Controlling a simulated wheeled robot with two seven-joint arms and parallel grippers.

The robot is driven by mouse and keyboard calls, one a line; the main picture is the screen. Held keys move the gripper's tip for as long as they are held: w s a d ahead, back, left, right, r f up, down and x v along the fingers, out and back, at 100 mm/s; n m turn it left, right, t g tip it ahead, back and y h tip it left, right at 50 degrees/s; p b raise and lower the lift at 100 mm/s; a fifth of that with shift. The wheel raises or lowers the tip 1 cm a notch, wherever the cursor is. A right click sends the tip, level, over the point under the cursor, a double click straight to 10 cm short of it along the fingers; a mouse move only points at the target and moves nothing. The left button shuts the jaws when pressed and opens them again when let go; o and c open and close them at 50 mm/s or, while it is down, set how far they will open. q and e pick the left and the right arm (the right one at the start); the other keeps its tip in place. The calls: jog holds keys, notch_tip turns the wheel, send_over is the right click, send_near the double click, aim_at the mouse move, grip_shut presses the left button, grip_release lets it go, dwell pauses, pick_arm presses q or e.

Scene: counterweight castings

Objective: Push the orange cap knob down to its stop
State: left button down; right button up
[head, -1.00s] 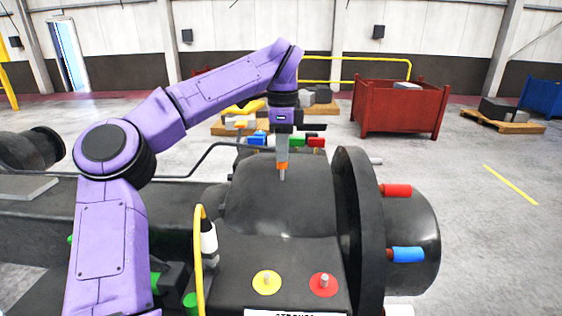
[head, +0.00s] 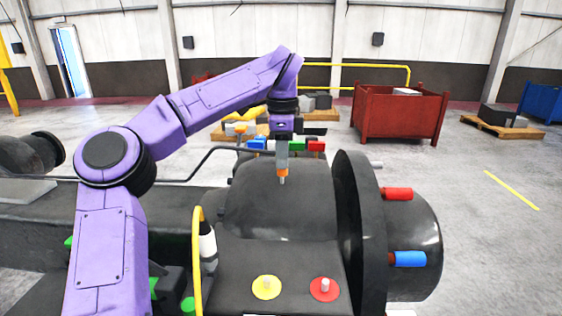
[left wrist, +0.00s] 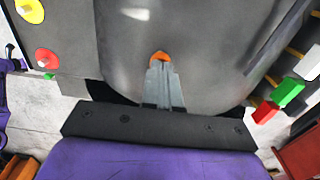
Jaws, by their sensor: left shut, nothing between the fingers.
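The orange cap knob (head: 282,173) stands on a short pale stem on top of the dark rounded housing (head: 265,212). Only a little stem shows beneath the cap. My left gripper (head: 282,166) points straight down, shut and empty, with its fingertips at the top of the cap; they appear to touch it. In the left wrist view, the orange cap knob (left wrist: 160,56) peeks out past the shut fingertips (left wrist: 160,66), which hide much of it. My right gripper is not in view.
A yellow disc (head: 266,287) and a red disc (head: 324,288), each with a pin, sit on the front ledge. A big dark flange (head: 358,225) with red (head: 398,194) and blue (head: 408,259) handles stands right. Coloured blocks (head: 297,146) lie behind the housing. A yellow hose (head: 197,265) rises in front.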

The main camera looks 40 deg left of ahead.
pick_arm(q)
jog(key=shift+s+r+p, duration=0.1)
jog(key=shift+r+p, duration=0.85)
jog(key=shift+r, duration=0.6)
jog(key=shift+r, duration=0.1)
jog(key=shift+r+p, duration=0.4)
notch_tip(320, 180, up, 4)
jog(key=p, duration=0.3)
